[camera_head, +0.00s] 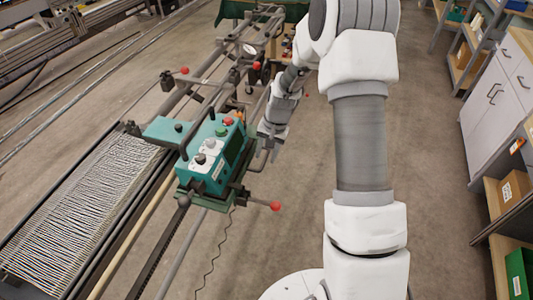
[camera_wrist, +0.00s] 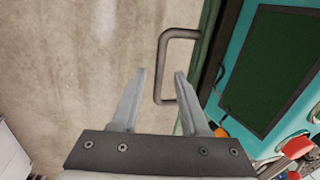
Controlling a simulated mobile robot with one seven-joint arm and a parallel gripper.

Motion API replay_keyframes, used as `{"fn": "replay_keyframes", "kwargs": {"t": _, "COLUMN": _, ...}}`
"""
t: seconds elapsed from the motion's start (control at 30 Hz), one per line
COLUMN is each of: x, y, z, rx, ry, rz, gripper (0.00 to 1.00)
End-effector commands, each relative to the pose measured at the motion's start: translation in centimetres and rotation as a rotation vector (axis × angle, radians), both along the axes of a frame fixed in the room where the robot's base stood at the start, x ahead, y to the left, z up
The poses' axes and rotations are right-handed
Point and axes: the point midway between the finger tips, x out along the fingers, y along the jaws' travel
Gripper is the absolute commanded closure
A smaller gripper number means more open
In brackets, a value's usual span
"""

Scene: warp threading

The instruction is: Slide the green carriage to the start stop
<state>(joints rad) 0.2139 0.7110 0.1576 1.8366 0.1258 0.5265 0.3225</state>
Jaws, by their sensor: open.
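The green carriage (camera_head: 208,160) is a teal box with knobs and buttons on top, sitting across the rails at the centre left of the head view. Its teal side with a dark green panel (camera_wrist: 275,60) fills the right of the wrist view. A grey U-shaped handle (camera_wrist: 162,65) stands out from that side. My gripper (camera_head: 268,150) is just right of the carriage; in the wrist view (camera_wrist: 160,73) its fingers are open. The lower end of the handle shows between the fingertips; I cannot tell how deep it lies. I cannot tell which part is the start stop.
White warp threads (camera_head: 85,215) stretch left of the carriage. A red-knobbed lever (camera_head: 276,206) sticks out at the carriage's near right; other red knobs (camera_head: 184,70) show farther along the frame. Shelves and a grey cabinet (camera_head: 497,95) stand at the right. The floor between is clear.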

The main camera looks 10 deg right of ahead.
Motion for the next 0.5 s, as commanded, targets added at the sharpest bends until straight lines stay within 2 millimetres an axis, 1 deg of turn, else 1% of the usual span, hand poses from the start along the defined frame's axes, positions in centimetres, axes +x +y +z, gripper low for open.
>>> {"fn": "replay_keyframes", "kwargs": {"t": 0.1, "x": 0.0, "y": 0.0, "z": 0.02, "rx": 0.0, "ry": 0.0, "rz": 0.0, "gripper": 0.55}}
{"fn": "replay_keyframes", "kwargs": {"t": 0.13, "x": 0.0, "y": 0.0, "z": 0.02, "rx": 0.0, "ry": 0.0, "rz": 0.0, "gripper": 0.59}}
{"fn": "replay_keyframes", "kwargs": {"t": 0.27, "x": 0.0, "y": 0.0, "z": 0.03, "rx": 0.0, "ry": 0.0, "rz": 0.0, "gripper": 0.82}}
{"fn": "replay_keyframes", "kwargs": {"t": 0.3, "x": -0.01, "y": -0.01, "z": 0.04, "rx": 0.0, "ry": 0.0, "rz": 0.0, "gripper": 0.89}}
{"fn": "replay_keyframes", "kwargs": {"t": 0.37, "x": -0.01, "y": -0.01, "z": 0.04, "rx": 0.0, "ry": 0.0, "rz": 0.0, "gripper": 1.0}}
{"fn": "replay_keyframes", "kwargs": {"t": 0.5, "x": -0.01, "y": -0.02, "z": 0.05, "rx": 0.0, "ry": 0.0, "rz": 0.0, "gripper": 1.0}}
